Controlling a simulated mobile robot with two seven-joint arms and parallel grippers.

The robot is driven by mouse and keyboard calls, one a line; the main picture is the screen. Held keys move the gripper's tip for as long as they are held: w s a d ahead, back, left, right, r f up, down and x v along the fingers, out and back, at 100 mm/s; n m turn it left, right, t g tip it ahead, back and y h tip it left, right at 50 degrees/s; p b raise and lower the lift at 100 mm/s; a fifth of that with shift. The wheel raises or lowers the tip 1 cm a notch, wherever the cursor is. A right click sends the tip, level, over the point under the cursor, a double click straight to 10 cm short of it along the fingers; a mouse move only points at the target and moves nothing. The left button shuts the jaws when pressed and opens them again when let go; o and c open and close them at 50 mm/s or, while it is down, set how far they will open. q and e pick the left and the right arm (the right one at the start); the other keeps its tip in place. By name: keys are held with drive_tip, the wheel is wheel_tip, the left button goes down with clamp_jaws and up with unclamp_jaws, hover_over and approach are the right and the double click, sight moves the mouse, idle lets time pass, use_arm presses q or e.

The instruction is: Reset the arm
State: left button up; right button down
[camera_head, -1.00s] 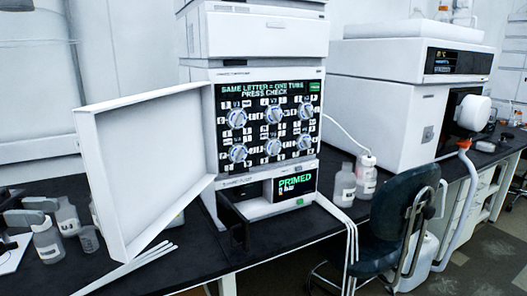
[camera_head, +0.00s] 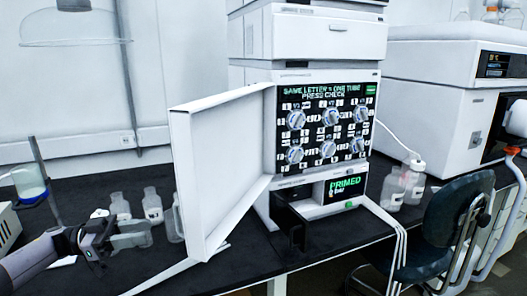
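My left gripper (camera_head: 136,235) reaches in from the lower left, above the black bench and in front of several small bottles. Its pale grey fingers point right, toward the open white door (camera_head: 215,175). The fingers overlap the bottles in the picture, so I cannot tell how far apart they are. Nothing shows clearly held in them. My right gripper is not in view. The chromatography stack (camera_head: 318,90) stands right of the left gripper. Its panel has several round valve knobs and reads "SAME LETTER = ONE TUBE PRESS CHECK". A lower display (camera_head: 345,186) reads "PRIMED".
Clear bottles (camera_head: 152,204) stand behind the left gripper. A stand with a flask (camera_head: 30,185) is at the far left. White tubes hang over the bench's front edge. Bottles (camera_head: 413,185) stand right of the stack, and a dark chair (camera_head: 455,215) is at the front right.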

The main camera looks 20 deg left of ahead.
use_arm(q)
drive_tip(key=s+d+f+n+t+y+p, duration=0.1)
drive_tip(key=d+f+n+t+y, duration=0.65)
drive_tip(key=d+f, duration=1)
drive_tip(key=s+d+f+n+g+y, duration=0.1)
drive_tip(key=s+d+f+g+y, duration=0.2)
drive_tip(key=s, duration=0.5)
drive_tip(key=s+d+f+n+g+y+p, duration=0.1)
drive_tip(key=s+d+f+n+g+y, duration=0.1)
drive_tip(key=s, duration=0.5)
drive_tip(key=d+f+g+y, duration=0.1)
drive_tip(key=d+f+y, duration=0.1)
drive_tip(key=d+f, duration=0.1)
drive_tip(key=shift+s, duration=0.4)
drive_tip(key=shift+n+y, duration=0.25)
